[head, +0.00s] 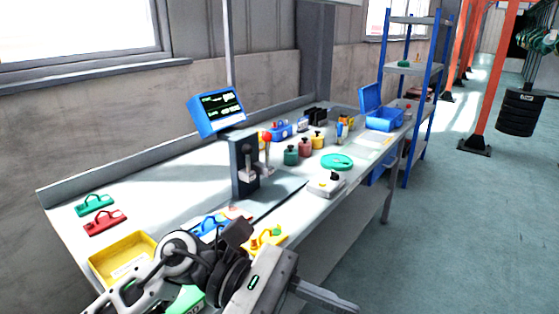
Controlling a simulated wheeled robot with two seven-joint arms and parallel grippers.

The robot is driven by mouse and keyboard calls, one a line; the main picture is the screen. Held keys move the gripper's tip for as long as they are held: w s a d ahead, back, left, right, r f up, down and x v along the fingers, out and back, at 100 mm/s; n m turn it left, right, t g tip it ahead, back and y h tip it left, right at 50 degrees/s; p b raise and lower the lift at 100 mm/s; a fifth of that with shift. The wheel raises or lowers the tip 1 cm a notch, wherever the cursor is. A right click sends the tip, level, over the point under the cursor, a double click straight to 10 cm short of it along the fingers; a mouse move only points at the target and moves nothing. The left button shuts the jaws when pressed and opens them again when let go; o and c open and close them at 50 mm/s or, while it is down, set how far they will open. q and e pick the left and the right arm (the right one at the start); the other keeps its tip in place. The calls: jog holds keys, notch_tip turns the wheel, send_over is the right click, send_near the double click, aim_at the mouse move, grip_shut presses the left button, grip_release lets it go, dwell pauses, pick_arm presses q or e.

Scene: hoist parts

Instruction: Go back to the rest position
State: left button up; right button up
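My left arm comes in from the lower left, in front of the workbench (165,180). Its gripper (325,297) is at the bottom middle, outside the bench's front edge. A grey bar reaches right from its body. I see nothing held there, but the fingers are not clear enough to tell open from shut. My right gripper is out of view. On the bench are a green handled part (95,205), a red handled part (104,222), a yellow tray (122,262), a blue part (208,224) and a yellow part (268,237), the last two close behind my arm.
A monitor (217,110) and a lever stand (243,165) rise mid-bench. Small coloured weights (304,147), a green ring (337,161) and a blue box (384,118) lie farther along. A blue shelf rack (418,68) stands beyond. The floor (455,230) at right is clear.

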pick_arm(q)
jog(key=w+a+r+n+t+h, duration=0.2)
jog(key=w+r+n+t+h, duration=0.2)
jog(key=n+t+h, duration=0.85)
jog(key=w+a+f+n+t+y, duration=0.35)
jog(key=n+t+y, duration=0.3)
jog(key=n, duration=0.65)
jog(key=w+a+f+n+t+y, duration=0.4)
jog(key=n+y, duration=0.3)
jog(key=n, duration=0.6)
jog(key=s+a+f+n+g+y, duration=0.2)
jog(key=s+a+f+n+y, duration=0.1)
jog(key=f+n, duration=0.3)
jog(key=s+a+f+n+g+y, duration=0.1)
jog(key=s+a+f+n+y, duration=0.2)
jog(key=f+n, duration=0.4)
jog(key=s+a+f+n+g+y, duration=0.2)
jog(key=s+a+f+n+y, duration=0.2)
jog(key=f, duration=0.7)
jog(key=s+n+y, duration=0.1)
jog(key=s+n, duration=0.1)
jog(key=n, duration=0.1)
jog(key=shift+s+f+g, duration=0.2)
jog(key=shift+f+g, duration=0.05)
jog(key=shift+g, duration=0.05)
